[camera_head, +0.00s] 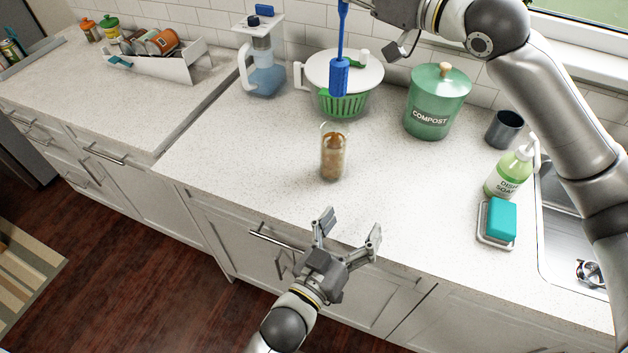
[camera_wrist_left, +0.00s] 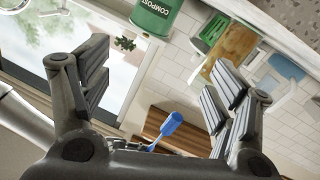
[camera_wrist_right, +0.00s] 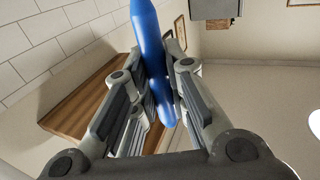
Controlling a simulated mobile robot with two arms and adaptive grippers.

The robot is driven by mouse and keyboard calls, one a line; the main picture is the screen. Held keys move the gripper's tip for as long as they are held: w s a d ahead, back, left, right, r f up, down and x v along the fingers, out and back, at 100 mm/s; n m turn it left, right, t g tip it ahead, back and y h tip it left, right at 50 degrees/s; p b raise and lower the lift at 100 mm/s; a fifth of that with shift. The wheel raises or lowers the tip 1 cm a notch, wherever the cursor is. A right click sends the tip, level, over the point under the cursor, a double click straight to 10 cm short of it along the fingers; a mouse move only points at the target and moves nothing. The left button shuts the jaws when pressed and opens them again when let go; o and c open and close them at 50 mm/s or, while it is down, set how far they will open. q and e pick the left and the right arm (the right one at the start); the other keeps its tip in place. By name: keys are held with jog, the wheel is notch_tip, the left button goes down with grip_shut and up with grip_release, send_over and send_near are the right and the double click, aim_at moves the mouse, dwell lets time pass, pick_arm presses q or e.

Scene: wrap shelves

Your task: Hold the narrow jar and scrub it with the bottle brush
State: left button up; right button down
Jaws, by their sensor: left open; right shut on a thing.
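The narrow jar (camera_head: 332,156), clear glass with brown residue inside, stands upright on the counter in the head view. My left gripper (camera_head: 349,231) is open and empty, in front of the jar and apart from it, near the counter's front edge. The blue bottle brush (camera_head: 339,77) hangs bristles down above the counter, behind and above the jar in the picture. My right gripper is shut on its blue handle, as the right wrist view (camera_wrist_right: 152,85) shows. The brush head also shows in the left wrist view (camera_wrist_left: 171,123).
A white-lidded green salad spinner (camera_head: 341,100) and a green compost bin (camera_head: 436,108) stand behind the jar. A water pitcher (camera_head: 263,72) is at the back left. Dish soap (camera_head: 508,174), a teal sponge (camera_head: 501,218) and the sink are at right. Counter around the jar is clear.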

aim_at(329, 152)
pick_arm(q)
jog(key=w+a+r+t+y, duration=0.1)
jog(key=w+a+r+y, duration=0.2)
jog(key=w+a, duration=0.55)
jog(key=shift+m, duration=0.4)
jog(key=x, duration=1.2)
jog(key=shift+d, duration=0.25)
jog(key=c, duration=1.2)
jog(key=shift+c, duration=0.2)
